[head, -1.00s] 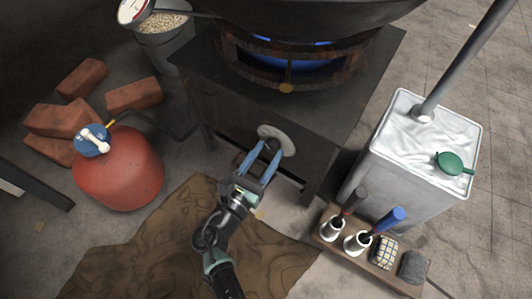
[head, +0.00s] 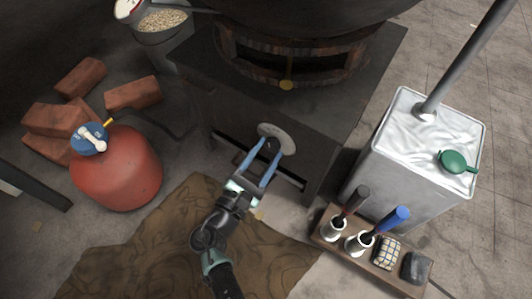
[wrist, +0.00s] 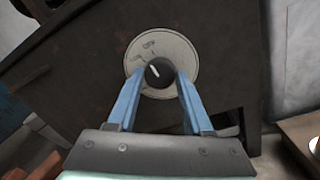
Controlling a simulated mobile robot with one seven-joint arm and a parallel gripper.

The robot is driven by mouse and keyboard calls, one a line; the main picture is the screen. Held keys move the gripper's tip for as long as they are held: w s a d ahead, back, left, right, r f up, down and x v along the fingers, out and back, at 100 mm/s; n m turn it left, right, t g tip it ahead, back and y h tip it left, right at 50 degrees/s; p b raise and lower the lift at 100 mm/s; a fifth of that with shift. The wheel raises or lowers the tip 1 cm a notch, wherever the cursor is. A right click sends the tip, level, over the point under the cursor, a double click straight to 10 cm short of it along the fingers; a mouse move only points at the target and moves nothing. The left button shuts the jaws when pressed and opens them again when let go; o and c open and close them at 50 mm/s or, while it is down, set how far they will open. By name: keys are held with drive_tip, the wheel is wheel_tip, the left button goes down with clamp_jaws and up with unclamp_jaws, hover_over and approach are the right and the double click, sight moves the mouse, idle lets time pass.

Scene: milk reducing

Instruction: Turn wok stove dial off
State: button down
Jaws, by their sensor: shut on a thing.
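The stove dial is a dark round knob (wrist: 159,72) with a white mark, on a pale disc plate (head: 279,138) fixed to the stove's dark front. The plate also shows in the wrist view (wrist: 185,52). My gripper (head: 265,155) has its two blue fingers on either side of the knob, shut on it; the wrist view shows this too (wrist: 160,84). The white mark on the knob is tilted. The wok stove (head: 225,88) carries a big dark wok (head: 300,20) on a brown ring burner (head: 290,65). No blue flame shows under the wok.
A red gas cylinder (head: 125,170) with a blue regulator stands left, near several bricks (head: 133,93). A metal canister (head: 400,175) and a wooden rack (head: 370,263) stand right. A brown cloth (head: 165,235) lies on the floor beneath my arm.

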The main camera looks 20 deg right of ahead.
drive_tip(key=shift+a+f+m, duration=0.1)
drive_tip(key=shift+m, duration=0.6)
drive_tip(key=shift+c, duration=1.5)
unclamp_jaws()
drive_tip(key=p+v, duration=0.4)
drive_tip(key=v, duration=0.8)
drive_tip(key=shift+s+a+p, duration=0.3)
drive_tip(key=shift+p, duration=0.1)
